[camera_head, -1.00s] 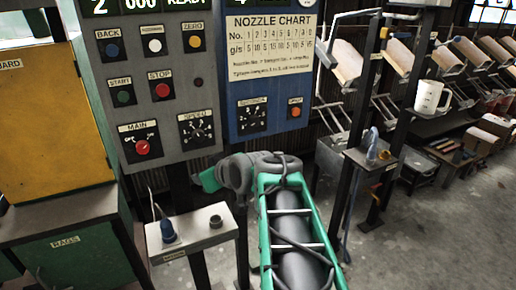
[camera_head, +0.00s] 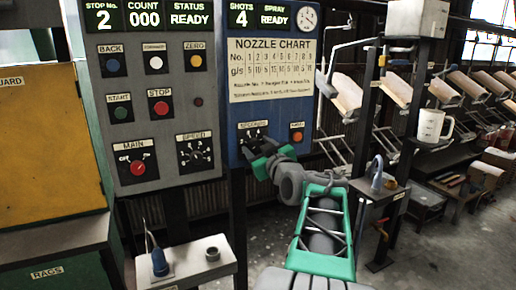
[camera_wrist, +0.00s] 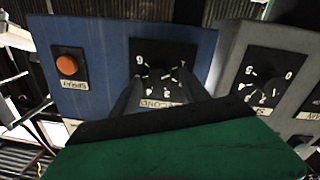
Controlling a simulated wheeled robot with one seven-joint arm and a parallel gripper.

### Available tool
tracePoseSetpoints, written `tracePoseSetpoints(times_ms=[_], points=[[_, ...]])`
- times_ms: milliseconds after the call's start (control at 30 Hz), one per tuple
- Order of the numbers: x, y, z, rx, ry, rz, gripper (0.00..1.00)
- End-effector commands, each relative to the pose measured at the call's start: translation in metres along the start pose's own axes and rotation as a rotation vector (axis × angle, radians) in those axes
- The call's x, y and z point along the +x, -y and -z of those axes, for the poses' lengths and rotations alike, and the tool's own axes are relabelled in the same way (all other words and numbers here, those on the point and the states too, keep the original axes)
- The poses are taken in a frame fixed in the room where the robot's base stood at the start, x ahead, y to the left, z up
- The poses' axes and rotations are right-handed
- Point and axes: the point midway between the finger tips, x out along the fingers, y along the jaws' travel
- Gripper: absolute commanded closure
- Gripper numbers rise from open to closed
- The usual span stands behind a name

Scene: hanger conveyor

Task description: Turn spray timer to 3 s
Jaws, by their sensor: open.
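The spray timer dial (camera_head: 251,130) is a black plate with white marks, labelled SECONDS, low on the blue panel (camera_head: 236,60). It also shows in the wrist view (camera_wrist: 163,52), where some digits are readable around its upper edge. My green gripper (camera_head: 262,150) is at the lower part of the dial in the head view. In the wrist view my open gripper's dark fingers (camera_wrist: 158,90) reach toward the dial, one on each side of its middle. The knob's pointer is hidden, so its setting cannot be read. I cannot tell whether the fingers touch the knob.
An orange SPRAY button (camera_wrist: 67,65) is beside the dial on the same blue panel. The grey panel (camera_head: 125,100) to the left carries a SPEED dial (camera_head: 195,152) and a red MAIN knob (camera_head: 137,167). The blue panel's display (camera_head: 258,18) reads 4 shots, spray READY.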

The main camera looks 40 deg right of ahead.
Motion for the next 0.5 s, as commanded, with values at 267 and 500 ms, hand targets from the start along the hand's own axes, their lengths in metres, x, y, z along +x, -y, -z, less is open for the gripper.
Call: tracePoseSetpoints(times_ms=[267,500], points=[[-0.0004,0.0001,-0.0002,0.000,0.000,0.000,0.60],[-0.0005,0.0002,-0.0003,0.000,0.001,0.000,0.80]])
